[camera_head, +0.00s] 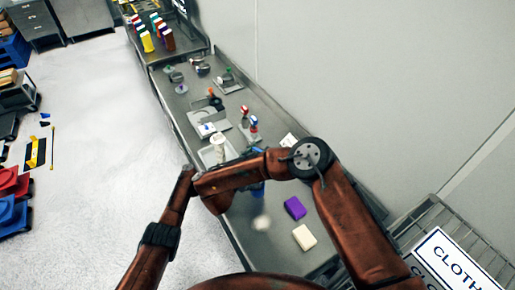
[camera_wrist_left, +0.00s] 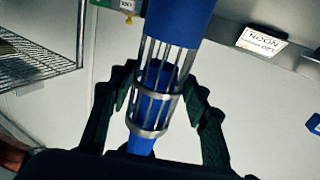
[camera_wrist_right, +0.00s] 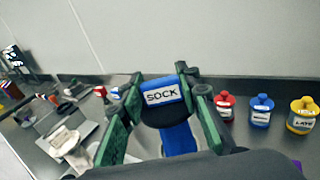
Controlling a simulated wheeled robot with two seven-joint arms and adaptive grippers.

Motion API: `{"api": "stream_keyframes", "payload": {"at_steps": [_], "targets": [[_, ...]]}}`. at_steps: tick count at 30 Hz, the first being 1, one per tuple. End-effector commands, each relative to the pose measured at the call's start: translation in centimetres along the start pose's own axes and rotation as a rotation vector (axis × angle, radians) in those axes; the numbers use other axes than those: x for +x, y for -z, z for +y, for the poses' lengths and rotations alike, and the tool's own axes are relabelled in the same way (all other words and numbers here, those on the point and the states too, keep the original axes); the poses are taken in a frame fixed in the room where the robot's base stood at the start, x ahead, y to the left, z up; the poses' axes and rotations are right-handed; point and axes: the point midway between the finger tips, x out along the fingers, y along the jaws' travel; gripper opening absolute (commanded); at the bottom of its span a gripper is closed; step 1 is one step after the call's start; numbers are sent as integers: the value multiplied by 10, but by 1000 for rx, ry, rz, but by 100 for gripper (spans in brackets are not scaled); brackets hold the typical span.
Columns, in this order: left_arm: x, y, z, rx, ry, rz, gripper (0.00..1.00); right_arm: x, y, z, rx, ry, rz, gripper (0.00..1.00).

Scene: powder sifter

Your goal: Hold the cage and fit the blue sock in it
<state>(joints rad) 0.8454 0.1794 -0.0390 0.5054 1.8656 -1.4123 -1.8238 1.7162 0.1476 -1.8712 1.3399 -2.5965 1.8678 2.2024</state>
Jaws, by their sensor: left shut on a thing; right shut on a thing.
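In the left wrist view the metal cage (camera_wrist_left: 152,108), a slim frame of bars and rings, stands between the fingers of my left gripper (camera_wrist_left: 160,85), which is shut on it. The blue sock (camera_wrist_left: 180,20) rises wide out of the cage's top. Blue shows between the bars, and a blue tip shows below the lower ring. In the right wrist view my right gripper (camera_wrist_right: 163,85) is shut on the blue sock, at a part with a white SOCK label (camera_wrist_right: 161,95); a blue strip hangs below. In the head view my arms hide most of this.
A long steel bench (camera_head: 235,215) runs along the wall. A purple block (camera_head: 295,208) and a cream block (camera_head: 304,237) lie at its near end. In the right wrist view red (camera_wrist_right: 226,105), blue (camera_wrist_right: 261,110) and yellow (camera_wrist_right: 301,115) labelled containers stand on it. Open floor lies left.

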Motion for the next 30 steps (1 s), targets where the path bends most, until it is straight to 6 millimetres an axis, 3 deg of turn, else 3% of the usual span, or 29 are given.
{"api": "stream_keyframes", "payload": {"at_steps": [19,30], "targets": [[0,0,0,0,0,0,16,1,12,0,0,0,-1,4],[0,0,0,0,0,0,16,2,28,0,0,0,0,4]]}}
